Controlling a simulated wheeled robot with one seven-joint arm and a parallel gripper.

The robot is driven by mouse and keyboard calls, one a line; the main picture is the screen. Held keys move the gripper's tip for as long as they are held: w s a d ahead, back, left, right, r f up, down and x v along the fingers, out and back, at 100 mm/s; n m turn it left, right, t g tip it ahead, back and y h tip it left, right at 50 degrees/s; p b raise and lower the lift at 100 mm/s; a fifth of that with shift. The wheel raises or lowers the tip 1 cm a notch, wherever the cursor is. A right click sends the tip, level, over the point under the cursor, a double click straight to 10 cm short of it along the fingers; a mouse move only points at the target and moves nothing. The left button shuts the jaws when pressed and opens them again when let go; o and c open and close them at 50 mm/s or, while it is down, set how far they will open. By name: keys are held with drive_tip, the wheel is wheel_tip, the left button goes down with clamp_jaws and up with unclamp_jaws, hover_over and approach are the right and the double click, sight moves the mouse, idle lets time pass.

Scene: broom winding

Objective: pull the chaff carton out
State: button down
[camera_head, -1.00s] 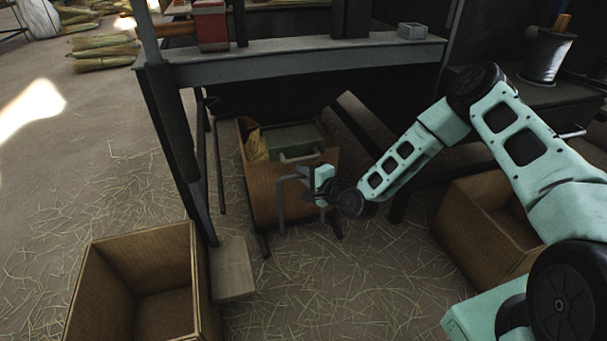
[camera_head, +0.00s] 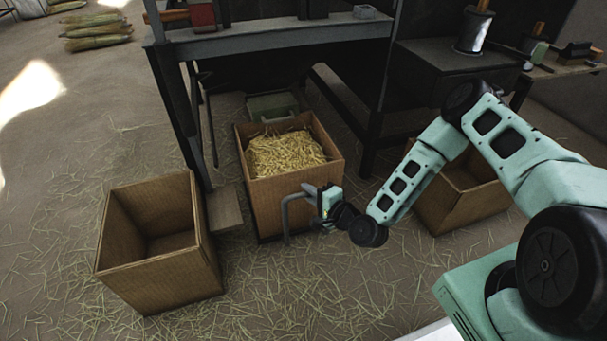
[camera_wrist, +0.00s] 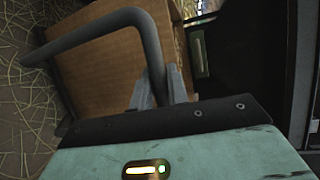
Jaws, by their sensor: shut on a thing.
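The chaff carton (camera_head: 262,205) is a brown open-topped box full of pale straw chaff (camera_head: 285,155). It stands on the floor in front of the bench frame, upright, with its top open to view. A grey bent bar handle (camera_head: 286,215) sticks out from its front face. My gripper (camera_head: 318,195) is at the front of the carton, shut on this handle. In the wrist view the handle (camera_wrist: 95,30) crosses the picture, and the fingers (camera_wrist: 152,92) close on its right leg. The carton's brown face (camera_wrist: 115,70) shows behind it.
An empty open carton (camera_head: 160,250) stands at the left. Another open carton (camera_head: 465,195) stands at the right, partly behind my arm. A green box (camera_head: 272,105) sits behind the chaff carton under the bench (camera_head: 270,42). Straw-strewn floor (camera_head: 290,290) in front is clear.

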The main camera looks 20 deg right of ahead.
drive_tip(key=shift+s+p, duration=0.4)
drive_tip(key=shift+s, duration=1.65)
drive_tip(key=c, duration=1.6)
unclamp_jaws()
drive_tip(key=shift+c, duration=0.2)
drive_tip(key=p+v, duration=0.5)
drive_tip(key=v, duration=1.2)
drive_tip(key=shift+d, duration=0.1)
